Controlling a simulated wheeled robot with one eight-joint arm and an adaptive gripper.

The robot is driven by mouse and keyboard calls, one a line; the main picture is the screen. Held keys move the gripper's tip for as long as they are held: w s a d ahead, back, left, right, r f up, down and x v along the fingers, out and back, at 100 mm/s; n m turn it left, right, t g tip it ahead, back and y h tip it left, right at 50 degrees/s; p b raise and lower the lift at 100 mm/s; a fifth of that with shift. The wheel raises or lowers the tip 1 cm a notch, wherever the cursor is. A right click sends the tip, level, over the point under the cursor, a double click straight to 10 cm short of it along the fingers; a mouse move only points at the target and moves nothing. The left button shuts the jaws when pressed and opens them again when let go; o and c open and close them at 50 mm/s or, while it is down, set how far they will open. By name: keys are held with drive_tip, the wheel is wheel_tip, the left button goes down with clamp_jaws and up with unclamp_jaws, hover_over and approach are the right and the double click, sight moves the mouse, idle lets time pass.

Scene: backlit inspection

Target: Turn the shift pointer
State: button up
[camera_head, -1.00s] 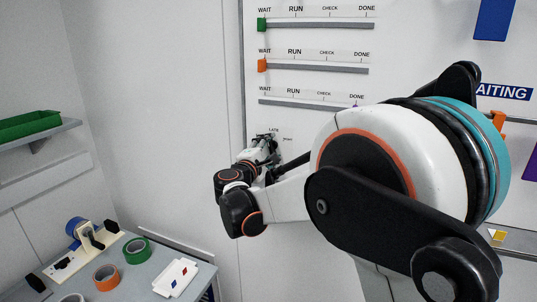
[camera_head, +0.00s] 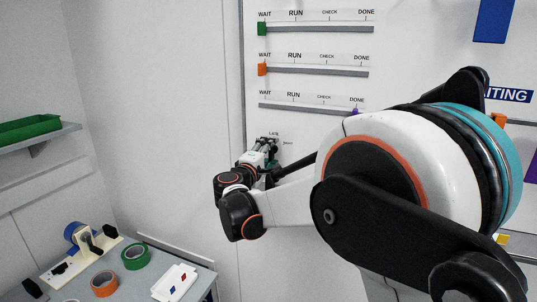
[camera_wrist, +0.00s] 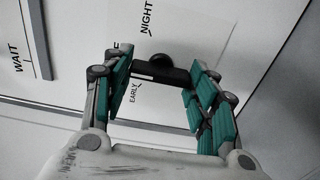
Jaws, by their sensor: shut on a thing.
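The shift pointer (camera_wrist: 158,73) is a black bar with a round knob, on a pale dial card on the wall board. In the wrist view it lies nearly crosswise between the teal finger pads. My gripper (camera_wrist: 160,62) is shut on it, one finger at each end of the bar. A third label beside the left finger is mostly hidden. In the head view my gripper (camera_head: 267,143) is at the board below the third slider, and hides the pointer.
Three slider rails are above my gripper, with a green (camera_head: 262,29), an orange (camera_head: 262,69) and a purple slider (camera_head: 355,111). My arm covers much of the board. A table (camera_head: 207,279) with tape rolls and a white tray (camera_head: 174,282) is at lower left.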

drive_tip(key=o, duration=1.1)
drive_tip(key=shift+c, duration=0.2)
drive_tip(key=v, duration=1.2)
